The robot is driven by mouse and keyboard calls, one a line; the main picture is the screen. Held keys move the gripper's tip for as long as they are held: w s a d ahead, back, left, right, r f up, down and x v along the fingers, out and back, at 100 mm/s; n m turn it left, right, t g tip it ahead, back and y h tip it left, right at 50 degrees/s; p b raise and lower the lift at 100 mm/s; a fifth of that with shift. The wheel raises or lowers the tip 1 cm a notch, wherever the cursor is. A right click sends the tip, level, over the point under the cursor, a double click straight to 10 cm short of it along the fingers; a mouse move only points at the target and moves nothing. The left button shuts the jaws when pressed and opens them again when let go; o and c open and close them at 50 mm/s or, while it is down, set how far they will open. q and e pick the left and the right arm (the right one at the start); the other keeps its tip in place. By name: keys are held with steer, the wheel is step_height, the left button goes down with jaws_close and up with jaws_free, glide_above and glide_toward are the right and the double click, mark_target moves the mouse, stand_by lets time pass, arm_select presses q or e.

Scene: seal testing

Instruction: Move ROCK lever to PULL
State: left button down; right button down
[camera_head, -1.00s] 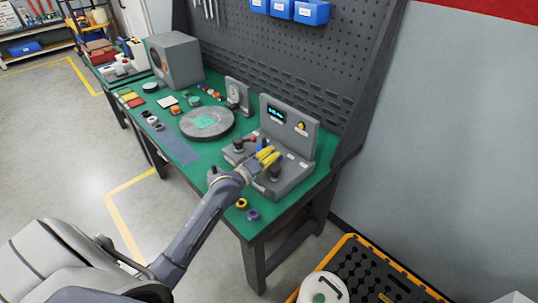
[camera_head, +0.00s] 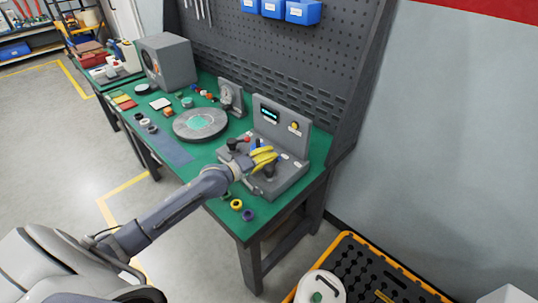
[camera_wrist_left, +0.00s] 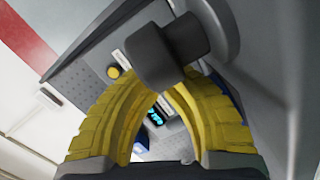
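The grey control box (camera_head: 283,133) stands on the green bench, with a lit display and a yellow knob on its upright panel. One black-topped lever (camera_head: 232,144) is on the left of its base and another (camera_head: 269,170) is nearer the front right. I cannot read which is ROCK. My left gripper (camera_head: 265,154), with yellow fingers, is low over the base by the front right lever. In the left wrist view, a dark lever knob (camera_wrist_left: 168,52) covers the converging fingertips. I cannot tell whether they grip it. My right gripper is out of view.
A round grey plate (camera_head: 184,127) lies left of the box. Small coloured rings (camera_head: 248,215) lie by the bench's front edge. A grey pegboard (camera_head: 290,60) rises behind the bench. A black and yellow platform (camera_head: 380,270) stands on the floor to the right.

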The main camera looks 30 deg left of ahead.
arm_select(q)
steer(key=shift+w+d, duration=0.2)
steer(key=shift+d, duration=1.25)
stand_by(2.0)
steer(key=shift+s, duration=0.1)
steer(key=shift+s+a, duration=0.1)
steer(key=shift+s, duration=0.15)
steer(key=v, duration=0.9)
steer(key=shift+a+r, duration=0.1)
steer(key=shift+r, duration=0.05)
steer(key=shift+v, duration=1.1)
